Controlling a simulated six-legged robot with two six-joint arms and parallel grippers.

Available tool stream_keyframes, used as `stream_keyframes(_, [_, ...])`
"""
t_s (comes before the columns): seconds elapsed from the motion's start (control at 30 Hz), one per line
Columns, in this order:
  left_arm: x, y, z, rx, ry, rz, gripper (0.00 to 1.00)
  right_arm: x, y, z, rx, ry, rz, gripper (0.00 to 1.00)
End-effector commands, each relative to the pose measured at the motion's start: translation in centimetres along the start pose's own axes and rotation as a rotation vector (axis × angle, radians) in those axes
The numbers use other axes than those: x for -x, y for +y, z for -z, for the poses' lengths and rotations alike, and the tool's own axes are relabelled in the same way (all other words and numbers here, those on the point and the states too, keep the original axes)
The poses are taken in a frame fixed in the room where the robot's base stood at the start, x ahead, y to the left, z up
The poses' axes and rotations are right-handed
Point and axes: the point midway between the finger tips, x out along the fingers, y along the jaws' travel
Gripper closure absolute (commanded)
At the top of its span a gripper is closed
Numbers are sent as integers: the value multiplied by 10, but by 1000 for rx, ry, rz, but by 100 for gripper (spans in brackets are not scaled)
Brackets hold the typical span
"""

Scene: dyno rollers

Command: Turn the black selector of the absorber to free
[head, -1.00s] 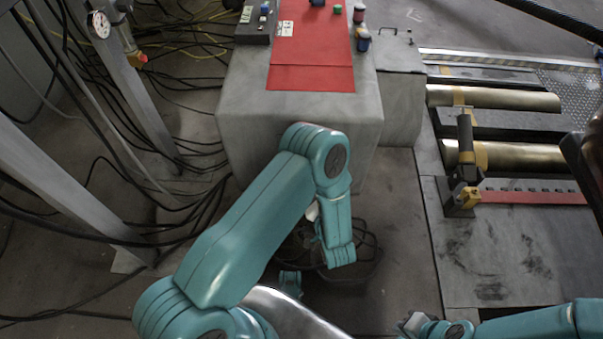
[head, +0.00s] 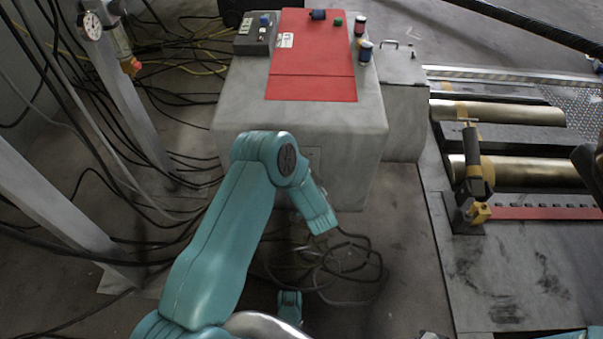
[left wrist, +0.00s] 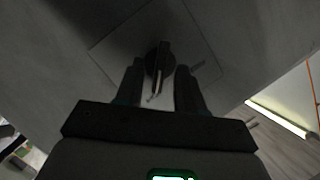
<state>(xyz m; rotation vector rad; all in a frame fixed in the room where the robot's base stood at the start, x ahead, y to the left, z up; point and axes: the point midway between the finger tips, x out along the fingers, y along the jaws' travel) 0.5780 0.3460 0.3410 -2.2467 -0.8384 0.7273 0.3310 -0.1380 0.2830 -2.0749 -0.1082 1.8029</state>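The black selector (left wrist: 159,55) is a round knob with a raised grip on a square plate (left wrist: 115,45), seen in the left wrist view. A thin pale mark lies below it; its lettering is too dark to read. My left gripper (left wrist: 157,72) is open, one finger on each side of the knob, with gaps visible. I cannot tell how deep the knob sits between the fingertips. In the head view, the absorber seems to be the grey cabinet (head: 240,115) with a red top; my left arm covers part of its front and the selector. My right gripper is out of view.
Black cables (head: 335,265) lie coiled on the floor below the cabinet. Metal posts (head: 60,190) with more cables stand at the left. Brass rollers (head: 525,170) and a lever with yellow parts (head: 472,165) are at the right.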

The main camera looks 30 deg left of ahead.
Motion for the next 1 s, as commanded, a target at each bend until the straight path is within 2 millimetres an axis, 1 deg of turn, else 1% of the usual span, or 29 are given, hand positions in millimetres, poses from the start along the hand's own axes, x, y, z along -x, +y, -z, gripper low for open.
stream_keyframes(0.1, [-4, 0, 1, 0, 0, 1, 62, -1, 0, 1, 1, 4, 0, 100])
stream_keyframes(0.27, [-4, 0, 1, 0, 0, 0, 62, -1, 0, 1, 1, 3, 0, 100])
stream_keyframes(0.3, [-4, 0, 1, 0, 0, 0, 65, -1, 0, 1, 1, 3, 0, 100])
stream_keyframes(0.37, [-3, 0, 1, 0, 0, 0, 84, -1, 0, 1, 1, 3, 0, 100])
stream_keyframes(0.4, [-3, 0, 1, 0, 0, 0, 98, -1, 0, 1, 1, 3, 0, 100])
stream_keyframes(0.43, [-3, 0, 1, 0, 0, 0, 100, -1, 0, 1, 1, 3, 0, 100])
stream_keyframes(0.77, [-3, -1, 1, 23, 0, -8, 100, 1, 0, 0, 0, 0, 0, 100])
stream_keyframes(1.0, [-3, -4, 2, 130, 0, -53, 100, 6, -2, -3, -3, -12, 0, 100])
